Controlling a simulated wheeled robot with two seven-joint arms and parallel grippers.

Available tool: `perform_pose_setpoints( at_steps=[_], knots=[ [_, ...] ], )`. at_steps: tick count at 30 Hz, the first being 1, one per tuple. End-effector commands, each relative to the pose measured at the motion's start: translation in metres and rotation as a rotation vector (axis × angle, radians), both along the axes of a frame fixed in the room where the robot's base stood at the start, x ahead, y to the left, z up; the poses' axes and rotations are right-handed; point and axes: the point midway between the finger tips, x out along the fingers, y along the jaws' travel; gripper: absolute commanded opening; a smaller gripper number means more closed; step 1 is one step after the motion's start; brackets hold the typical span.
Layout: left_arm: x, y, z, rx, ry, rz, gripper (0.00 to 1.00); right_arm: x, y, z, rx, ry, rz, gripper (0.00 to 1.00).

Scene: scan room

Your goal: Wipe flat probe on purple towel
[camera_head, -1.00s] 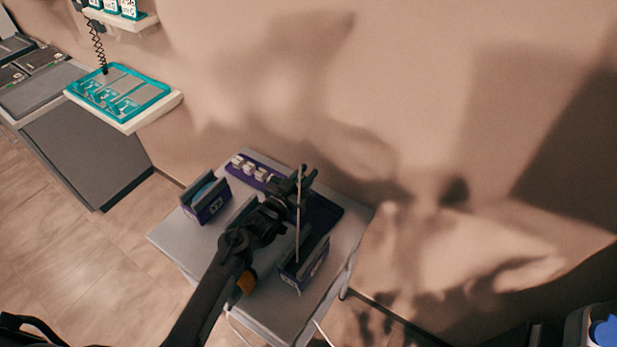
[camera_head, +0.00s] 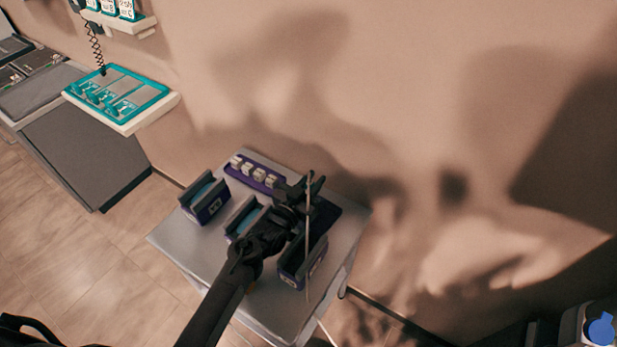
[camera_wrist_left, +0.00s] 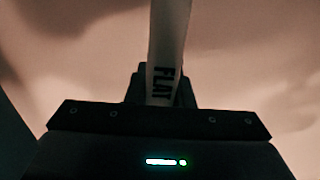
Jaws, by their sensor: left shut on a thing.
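My left gripper (camera_head: 305,190) is over the far right part of the small grey table, shut on the flat probe. In the left wrist view the flat probe (camera_wrist_left: 170,45) is a pale handle marked "FLAT", standing up from the jaws. A thin line runs down from the gripper in the head view, in front of the nearest purple box. The purple towel (camera_head: 328,215) appears as a dark flat patch under and right of the gripper, partly hidden. Contact between probe and towel cannot be told. My right gripper is not in view.
The grey table (camera_head: 175,245) also bears several purple holders: one at the left (camera_head: 205,200), a middle one (camera_head: 240,218), a near right one (camera_head: 290,270). A purple rack (camera_head: 240,165) with white pieces lies behind. A teal tray (camera_head: 125,90) sits on a wall shelf.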

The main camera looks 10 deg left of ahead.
Motion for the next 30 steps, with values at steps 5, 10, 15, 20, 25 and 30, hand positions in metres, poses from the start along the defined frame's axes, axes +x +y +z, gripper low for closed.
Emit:
perform_pose_setpoints(
  at_steps=[5,10,15,20,25,30],
  knots=[
    [-0.004,-0.009,0.001,-0.002,-0.001,-0.002,0.00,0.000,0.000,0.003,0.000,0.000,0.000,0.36],
    [-0.006,-0.012,0.001,-0.001,-0.002,-0.001,0.00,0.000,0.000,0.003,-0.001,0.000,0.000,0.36],
    [-0.006,-0.012,0.001,-0.001,-0.002,-0.001,0.00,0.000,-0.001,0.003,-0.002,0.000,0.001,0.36],
    [-0.006,-0.012,0.005,-0.001,-0.002,-0.002,0.00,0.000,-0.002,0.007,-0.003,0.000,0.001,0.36],
    [-0.006,-0.012,0.019,-0.001,-0.003,-0.001,0.00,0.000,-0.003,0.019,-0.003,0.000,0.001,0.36],
    [-0.006,-0.012,0.033,-0.001,-0.003,-0.001,0.00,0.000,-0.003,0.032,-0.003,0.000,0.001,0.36]
  ],
)
